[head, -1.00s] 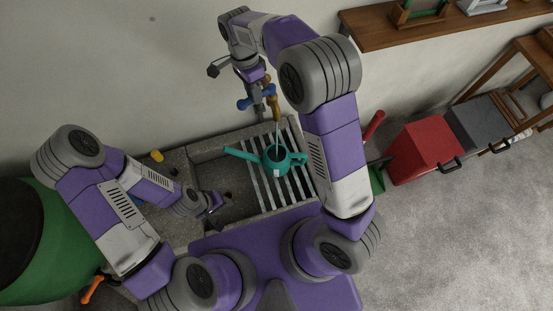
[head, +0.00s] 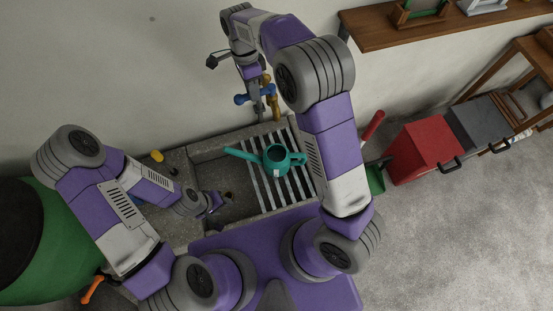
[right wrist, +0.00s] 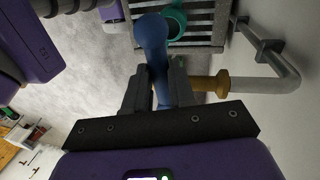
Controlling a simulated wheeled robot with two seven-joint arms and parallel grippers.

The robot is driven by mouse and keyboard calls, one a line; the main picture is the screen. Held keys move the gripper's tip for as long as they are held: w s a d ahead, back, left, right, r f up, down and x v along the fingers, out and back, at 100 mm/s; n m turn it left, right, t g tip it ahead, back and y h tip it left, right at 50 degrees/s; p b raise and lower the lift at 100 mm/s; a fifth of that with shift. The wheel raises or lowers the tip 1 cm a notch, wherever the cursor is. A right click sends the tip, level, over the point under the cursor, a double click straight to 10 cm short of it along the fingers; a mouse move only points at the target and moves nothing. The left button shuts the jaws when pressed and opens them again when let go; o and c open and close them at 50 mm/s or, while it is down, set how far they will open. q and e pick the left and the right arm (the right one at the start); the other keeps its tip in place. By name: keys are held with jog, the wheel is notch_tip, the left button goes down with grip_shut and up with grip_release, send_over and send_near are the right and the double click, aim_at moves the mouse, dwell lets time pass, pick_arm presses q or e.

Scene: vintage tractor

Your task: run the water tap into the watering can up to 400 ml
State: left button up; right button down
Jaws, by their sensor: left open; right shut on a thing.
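The teal watering can (head: 277,158) stands upright on the slatted rack over the sink, its long spout pointing left. The brass tap (head: 274,108) is on the wall above it. No water stream is visible below the tap now. My right gripper (head: 257,108) is at the tap, shut on its blue handle (head: 240,99). In the right wrist view the fingers (right wrist: 158,88) close around the blue handle (right wrist: 151,40), and part of the can (right wrist: 175,20) shows beyond. My left gripper (head: 217,206) is open and empty over the sink basin. The water level is not readable.
The stone sink (head: 237,185) has bare basin room left of the rack (head: 298,185). A green barrel (head: 25,250) stands at the left. A red box (head: 425,150) is on the floor at the right. A wooden shelf (head: 400,35) is on the wall.

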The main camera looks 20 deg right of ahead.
jog(key=c, duration=1.4)
grip_release()
jog(key=shift+w+d+m, duration=0.1)
jog(key=shift+w+m, duration=0.1)
jog(key=shift+m, duration=0.2)
jog(key=o, duration=0.5)
jog(key=shift+o, duration=0.2)
jog(key=a+p, duration=0.3)
jog(key=a, duration=0.4)
jog(key=shift+w, duration=0.2)
notch_tip(320, 180, up, 7)
jog(key=w, duration=0.1)
jog(key=shift+w+r, duration=0.2)
